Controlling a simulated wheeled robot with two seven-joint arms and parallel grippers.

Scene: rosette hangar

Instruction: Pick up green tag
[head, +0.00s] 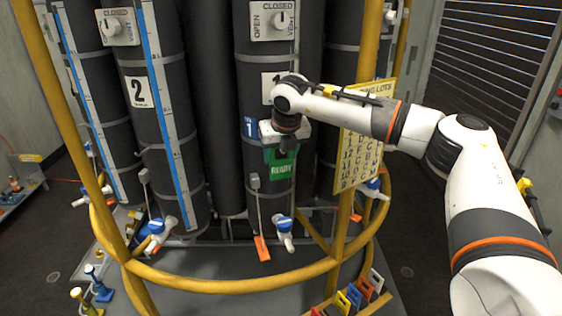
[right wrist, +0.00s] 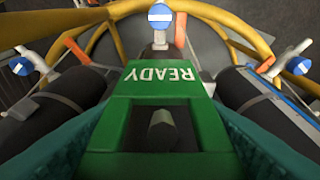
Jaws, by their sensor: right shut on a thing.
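The green tag (head: 281,168) with the word READY hangs on the front of the dark cylinder marked 1, in the head view. It fills the middle of the right wrist view (right wrist: 165,85), with a square opening and a dark peg end (right wrist: 161,130) showing through it. My right gripper (head: 283,146) reaches in from the right and is shut on the top part of the tag. Its fingers show as teal edges at both sides in the right wrist view. Whether the tag is still around the peg I cannot tell. My left gripper is not in view.
A yellow rail (head: 235,286) curves around the cylinders, with yellow uprights. Blue-handled valves (head: 283,224) and orange tags (head: 262,248) sit low in front. A yellow lettered board (head: 361,140) is beside my right forearm. Coloured tags (head: 355,296) stand at the lower right.

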